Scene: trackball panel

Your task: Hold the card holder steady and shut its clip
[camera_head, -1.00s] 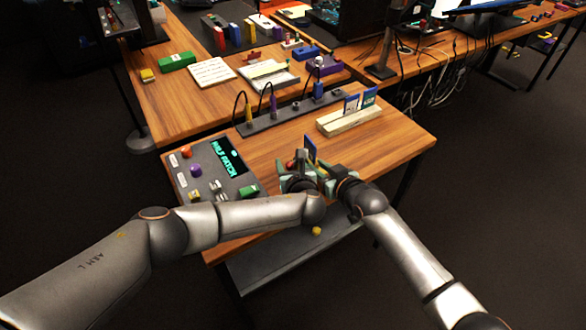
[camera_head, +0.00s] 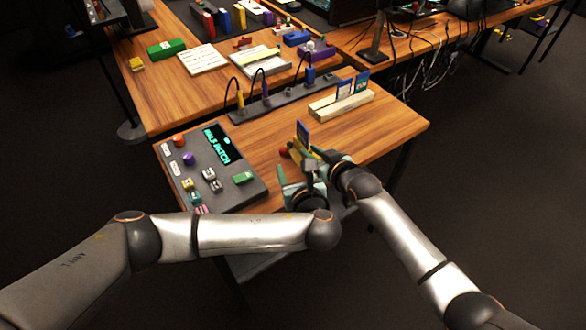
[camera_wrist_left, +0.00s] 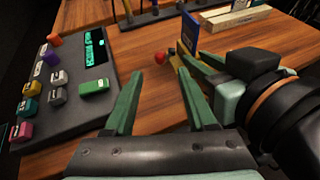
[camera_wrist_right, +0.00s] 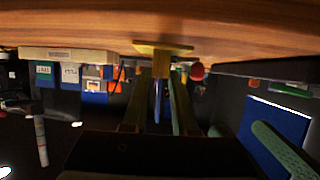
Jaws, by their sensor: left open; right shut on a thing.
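The card holder (camera_head: 316,151) is a small yellow stand near the table's front edge, with a blue card (camera_head: 303,132) upright in it. A red ball-shaped knob (camera_head: 283,151) shows at its left, also in the left wrist view (camera_wrist_left: 159,58). My right gripper (camera_head: 325,158) is shut on the holder's yellow part, seen inverted in the right wrist view (camera_wrist_right: 161,66). My left gripper (camera_wrist_left: 159,74) is open and empty, its fingers pointing toward the red knob, apart from it. My right fingers partly hide the holder; I cannot tell how the clip stands.
A dark control panel (camera_head: 232,178) with coloured knobs and a lit screen lies to the left. A wooden card rack (camera_head: 345,102) and a dark socket strip (camera_head: 285,98) stand behind. Bare wood (camera_head: 265,140) lies between the panel and the holder.

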